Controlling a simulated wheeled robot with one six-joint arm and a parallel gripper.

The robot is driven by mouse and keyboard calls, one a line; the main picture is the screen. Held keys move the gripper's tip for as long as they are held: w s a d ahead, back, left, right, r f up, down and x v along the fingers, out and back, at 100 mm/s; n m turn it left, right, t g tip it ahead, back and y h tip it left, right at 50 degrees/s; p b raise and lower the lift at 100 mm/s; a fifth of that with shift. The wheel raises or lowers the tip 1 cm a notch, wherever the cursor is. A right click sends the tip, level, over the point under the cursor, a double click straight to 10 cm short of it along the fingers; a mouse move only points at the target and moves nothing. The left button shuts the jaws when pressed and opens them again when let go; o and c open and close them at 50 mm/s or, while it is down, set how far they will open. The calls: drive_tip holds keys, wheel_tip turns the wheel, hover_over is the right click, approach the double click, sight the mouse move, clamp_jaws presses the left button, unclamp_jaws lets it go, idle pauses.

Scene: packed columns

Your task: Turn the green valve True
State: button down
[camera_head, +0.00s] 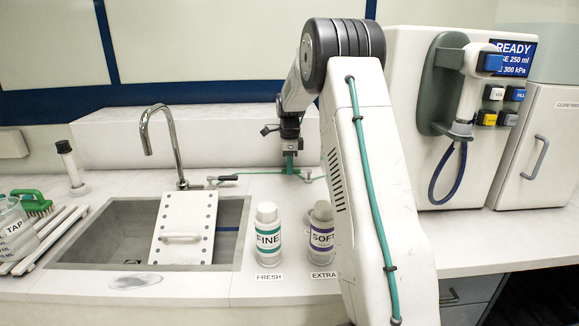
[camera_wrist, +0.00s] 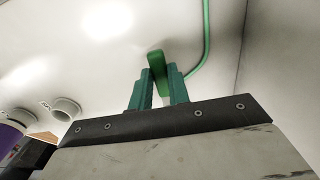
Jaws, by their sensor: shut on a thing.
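The green valve (camera_wrist: 155,58) shows in the wrist view as a green handle between the two teal fingers of my gripper (camera_wrist: 160,75). The fingers are shut on the handle, one on each side. In the head view my gripper (camera_head: 290,163) points down at the white counter behind the bottles. The valve is mostly hidden there by the fingers and the arm. A green hose (camera_head: 255,174) runs along the counter at its foot, and the green hose also shows in the wrist view (camera_wrist: 205,40). The handle's turned angle is hard to tell.
A FINE bottle (camera_head: 268,238) and a SOFT bottle (camera_head: 321,232) stand in front of my gripper. A sink (camera_head: 100,255) with a tall faucet (camera_head: 176,150) is to the left. A white dispenser machine (camera_head: 405,110) stands at the right.

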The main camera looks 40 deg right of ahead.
drive_tip(key=c, duration=1.3)
unclamp_jaws()
wheel_tip(320, 180, up, 8)
drive_tip(key=shift+f, duration=0.1)
